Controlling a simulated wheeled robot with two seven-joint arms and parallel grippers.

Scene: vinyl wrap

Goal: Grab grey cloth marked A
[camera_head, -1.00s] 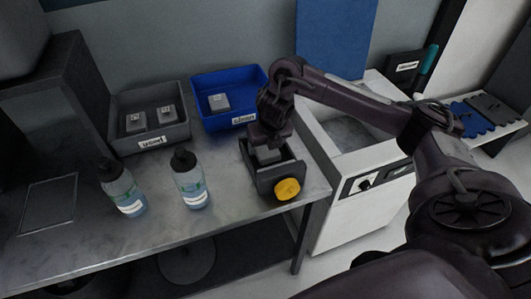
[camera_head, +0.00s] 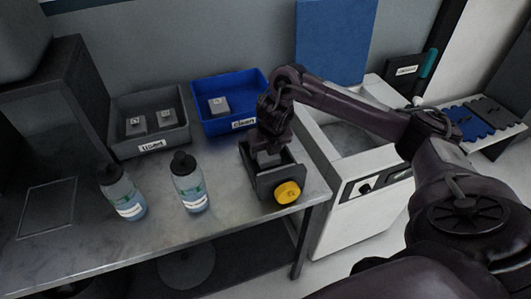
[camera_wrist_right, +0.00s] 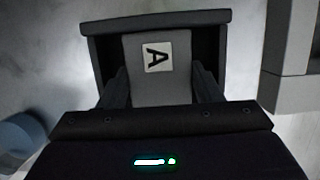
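The grey cloth marked A (camera_wrist_right: 158,82) is a block-like grey piece with a white label bearing a black A. It lies in a small dark open box (camera_head: 264,187) with a yellow knob (camera_head: 287,192), at the right end of the table. My right gripper (camera_head: 268,148) points down into the box from above. In the right wrist view, its two fingers (camera_wrist_right: 160,85) stand apart, one on each side of the cloth, with little gap visible; firm contact is not clear. The wrist housing hides the near part of the cloth. My left gripper is not in view.
A grey bin labelled Used (camera_head: 113,139) and a blue bin labelled Clean (camera_head: 201,119) hold grey pieces at the back. Two bottles (camera_head: 122,190) (camera_head: 188,182) stand in front. A white cabinet (camera_head: 335,222) is beside the table. The front left table top is clear.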

